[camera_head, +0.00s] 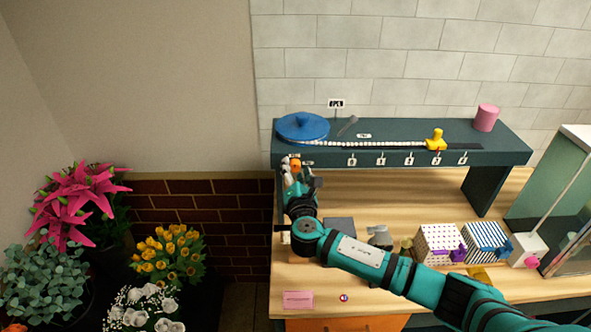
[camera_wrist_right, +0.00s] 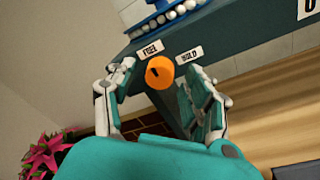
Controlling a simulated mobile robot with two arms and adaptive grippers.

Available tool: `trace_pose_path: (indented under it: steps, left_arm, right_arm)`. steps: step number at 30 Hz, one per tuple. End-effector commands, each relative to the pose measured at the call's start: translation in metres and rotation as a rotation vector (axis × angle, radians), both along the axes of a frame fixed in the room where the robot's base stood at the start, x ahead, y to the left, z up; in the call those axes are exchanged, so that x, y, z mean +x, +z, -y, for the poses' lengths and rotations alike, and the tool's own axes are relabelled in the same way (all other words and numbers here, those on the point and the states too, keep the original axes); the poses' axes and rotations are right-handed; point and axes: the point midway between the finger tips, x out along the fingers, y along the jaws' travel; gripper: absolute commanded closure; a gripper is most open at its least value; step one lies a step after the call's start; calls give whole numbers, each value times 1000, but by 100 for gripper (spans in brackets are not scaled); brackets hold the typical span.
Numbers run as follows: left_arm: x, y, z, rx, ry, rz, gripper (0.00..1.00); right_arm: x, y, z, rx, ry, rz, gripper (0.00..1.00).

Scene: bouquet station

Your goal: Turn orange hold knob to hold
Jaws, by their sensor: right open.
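The orange hold knob (camera_wrist_right: 159,72) is on the front face of the dark teal shelf, near its left end. It has a short dark mark on its face. A label that seems to read FREE (camera_wrist_right: 149,48) is at its upper left, and a HOLD label (camera_wrist_right: 189,54) is at its upper right. My right gripper (camera_wrist_right: 157,78) is open, with one finger on each side of the knob in the wrist view. Contact cannot be told. In the head view my right gripper (camera_head: 300,183) is under the shelf's left end and partly hides the knob. My left gripper is out of view.
The shelf (camera_head: 400,158) carries a blue reel (camera_head: 303,127), a bead strand, a yellow slider (camera_head: 435,139) and a pink cylinder (camera_head: 486,118). Dotted (camera_head: 438,243) and striped (camera_head: 485,241) boxes stand on the wooden table. Flowers fill the lower left.

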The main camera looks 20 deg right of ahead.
Motion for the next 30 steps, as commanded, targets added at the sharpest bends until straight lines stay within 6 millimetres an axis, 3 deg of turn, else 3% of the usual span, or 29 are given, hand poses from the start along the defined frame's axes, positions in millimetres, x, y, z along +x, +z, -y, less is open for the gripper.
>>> trace_pose_path:
  steps: [6,18,30]
  left_arm:
    - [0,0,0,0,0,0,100]
    - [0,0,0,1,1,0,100]
    - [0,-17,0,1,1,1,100]
  right_arm:
    - [0,0,0,0,0,0,50]
    - [0,0,0,-1,0,0,100]
    - [-1,-6,0,76,-1,21,100]
